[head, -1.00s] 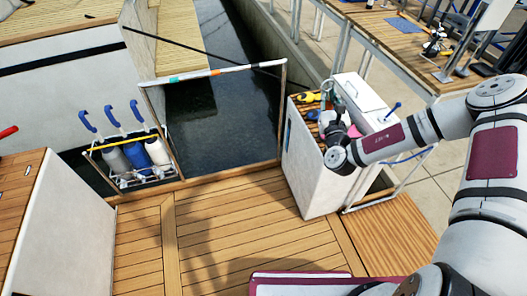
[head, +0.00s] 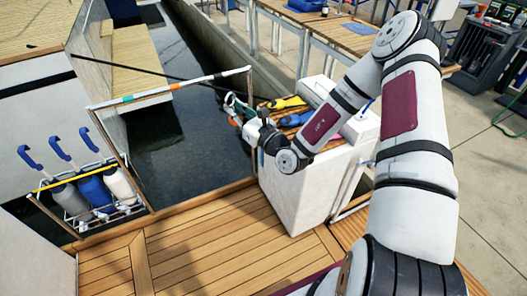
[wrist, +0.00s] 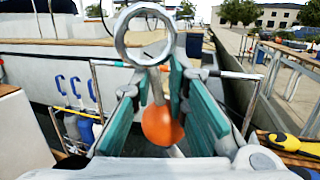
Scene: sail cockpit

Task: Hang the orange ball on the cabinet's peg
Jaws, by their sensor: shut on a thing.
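The orange ball (wrist: 162,126) hangs under a stem with a large grey ring (wrist: 145,34) at its top, in the wrist view. My gripper (wrist: 158,88) is shut on the stem between its teal pads, with the ring above the pads and the ball low between them. In the head view my gripper (head: 237,108) is just left of the white cabinet's top, near the rail frame; a bit of the ball (head: 236,121) shows there. The white cabinet (head: 299,190) has a slatted wooden top. I cannot make out a peg for certain in either view.
A yellow-handled tool (head: 284,103) and a blue one (head: 296,119) lie on the cabinet top. A white rail frame (head: 170,88) stands by the dark water. A rack (head: 100,205) holds bottles and blue-handled things at left. The wooden deck (head: 205,245) is clear.

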